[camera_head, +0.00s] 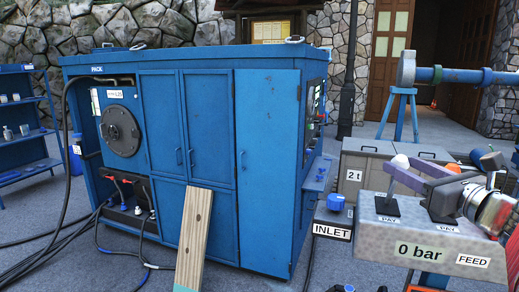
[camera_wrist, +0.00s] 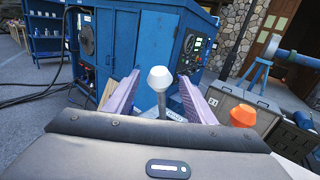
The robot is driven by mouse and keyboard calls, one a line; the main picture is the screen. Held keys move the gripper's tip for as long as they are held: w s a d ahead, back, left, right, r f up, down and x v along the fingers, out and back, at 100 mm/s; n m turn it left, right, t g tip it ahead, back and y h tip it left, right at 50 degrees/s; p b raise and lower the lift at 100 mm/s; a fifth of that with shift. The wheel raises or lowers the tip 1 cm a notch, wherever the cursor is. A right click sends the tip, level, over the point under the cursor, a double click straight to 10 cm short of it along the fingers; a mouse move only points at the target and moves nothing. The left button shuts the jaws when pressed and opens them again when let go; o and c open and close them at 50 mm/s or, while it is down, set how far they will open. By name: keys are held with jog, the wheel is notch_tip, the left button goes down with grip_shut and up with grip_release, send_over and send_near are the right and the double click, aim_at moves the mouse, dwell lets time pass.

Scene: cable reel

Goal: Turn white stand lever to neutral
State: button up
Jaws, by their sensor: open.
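The white stand lever (camera_head: 400,161) has a faceted white knob on a grey post and stands on the grey stand (camera_head: 375,232) at the right of the head view. In the wrist view the white knob (camera_wrist: 160,78) shows between the two purple fingers of my gripper (camera_wrist: 160,88). My gripper (camera_head: 402,169) is open, with a gap on each side of the knob. The lever looks close to upright in the wrist view. An orange-knobbed lever (camera_wrist: 243,117) stands to its right, and its knob (camera_head: 491,161) is partly behind my arm in the head view.
The stand carries "0 bar" and "FEED" labels.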

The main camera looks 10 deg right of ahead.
jog(key=w, duration=0.6)
jog(key=shift+w, duration=0.3)
grip_shut()
dwell(0.5)
